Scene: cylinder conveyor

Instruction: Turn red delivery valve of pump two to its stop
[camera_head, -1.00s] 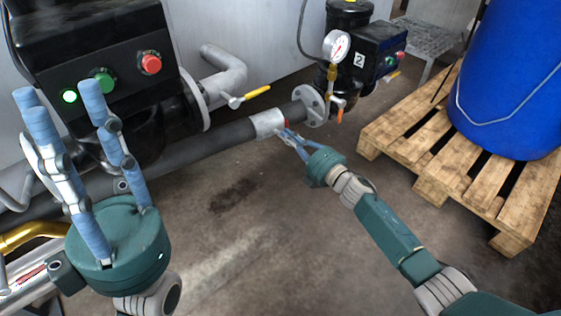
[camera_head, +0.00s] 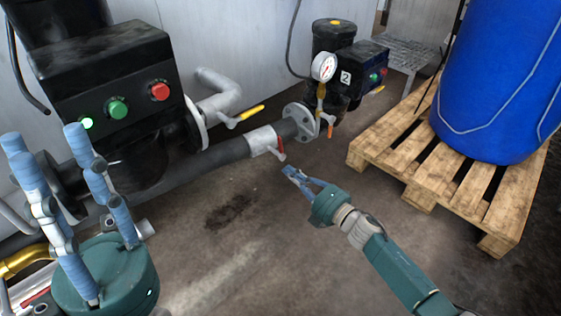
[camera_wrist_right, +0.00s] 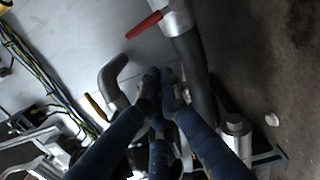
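The red valve handle (camera_head: 282,150) sits on a silver valve body (camera_head: 264,141) in the grey pipe leading to the pump labelled 2 (camera_head: 335,62). It points down, roughly across the pipe. The handle also shows in the right wrist view (camera_wrist_right: 145,25), at the top, beyond the fingertips. My right gripper (camera_head: 289,171) is just below the handle, apart from it. Its blue fingertips lie together in the right wrist view (camera_wrist_right: 160,78), with nothing visible between them. My left gripper (camera_head: 42,140) is at the far left, fingers spread and empty.
A yellow-handled valve (camera_head: 250,113) is on the branch pipe, and an orange lever (camera_head: 331,130) hangs beneath the gauge (camera_head: 323,66). A wooden pallet (camera_head: 425,190) with a blue barrel (camera_head: 495,80) stands at the right. The middle floor is open.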

